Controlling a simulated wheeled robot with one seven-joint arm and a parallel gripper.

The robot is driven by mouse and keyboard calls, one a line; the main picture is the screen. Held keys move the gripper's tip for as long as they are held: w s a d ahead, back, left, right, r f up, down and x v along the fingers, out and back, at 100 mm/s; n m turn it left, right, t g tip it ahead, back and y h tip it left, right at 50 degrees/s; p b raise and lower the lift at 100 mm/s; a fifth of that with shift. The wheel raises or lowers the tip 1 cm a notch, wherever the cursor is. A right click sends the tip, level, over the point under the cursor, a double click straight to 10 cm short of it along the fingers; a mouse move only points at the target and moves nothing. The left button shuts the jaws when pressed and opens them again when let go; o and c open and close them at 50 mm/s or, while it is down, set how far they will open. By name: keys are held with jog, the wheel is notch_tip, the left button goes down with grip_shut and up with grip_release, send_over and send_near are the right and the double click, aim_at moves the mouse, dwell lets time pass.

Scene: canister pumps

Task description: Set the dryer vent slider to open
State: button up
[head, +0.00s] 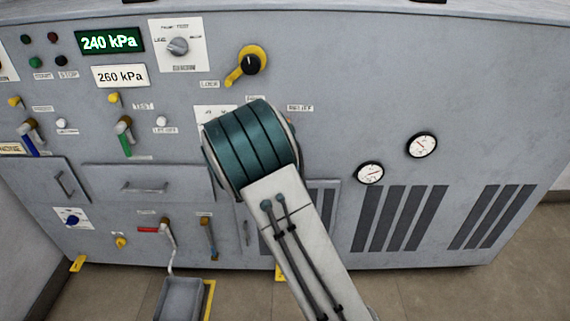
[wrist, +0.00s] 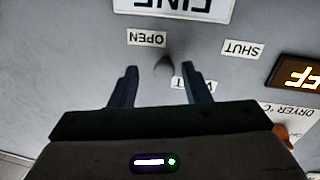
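The wrist view sees the panel upside down. A dark grey slider knob (wrist: 165,64) stands out from the panel beside the OPEN label (wrist: 146,38), much nearer to it than to the SHUT label (wrist: 242,48). A label below the knob, probably VENT (wrist: 190,84), is partly hidden by a finger. My gripper (wrist: 160,73) is open, with its two dark fingers apart on either side of the knob in the picture. I cannot tell whether a finger touches it. In the head view my arm hides the gripper and the slider.
Near the slider are an orange-lit display (wrist: 298,72), a DRYER label (wrist: 288,118), a white sign (wrist: 180,8) and an orange-brown part (wrist: 283,136). In the head view, a yellow-and-black rotary handle (head: 249,64) is above my arm, and gauges (head: 421,146) are to its right.

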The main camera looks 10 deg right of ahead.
jog(key=shift+s, duration=0.1)
jog(key=p+v, duration=0.1)
jog(key=v, duration=1.2)
jog(key=shift+s+p, duration=0.3)
jog(key=shift+p, duration=0.1)
